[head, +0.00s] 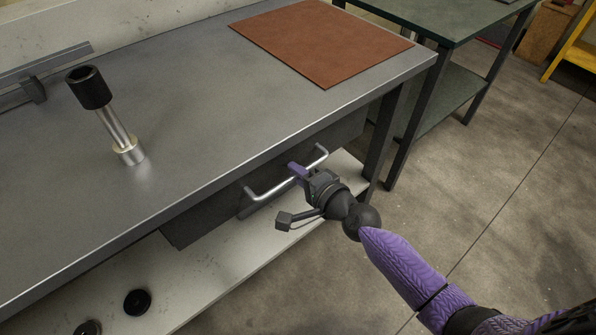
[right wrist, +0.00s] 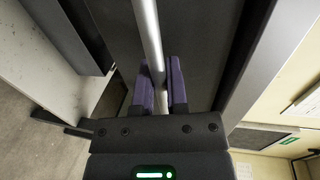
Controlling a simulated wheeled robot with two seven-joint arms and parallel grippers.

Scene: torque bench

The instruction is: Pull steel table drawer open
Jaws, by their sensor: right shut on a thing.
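The steel table (head: 190,135) has a dark drawer (head: 205,221) under its top, with a bar handle (head: 268,190) across its front. My right gripper (head: 298,172) is at the handle, right of its middle, shut on the bar. In the right wrist view, the handle bar (right wrist: 148,35) runs down between the two purple fingers (right wrist: 160,88), with the drawer front (right wrist: 192,45) behind it. The drawer front appears to stand near the table's front edge; I cannot tell exactly how far out it is. My left gripper is not in view.
A torque tool with a black cap (head: 88,88) stands on the table. A brown mat (head: 320,42) lies at the far end. A pale lower shelf (head: 225,280) holds black round things (head: 137,302).

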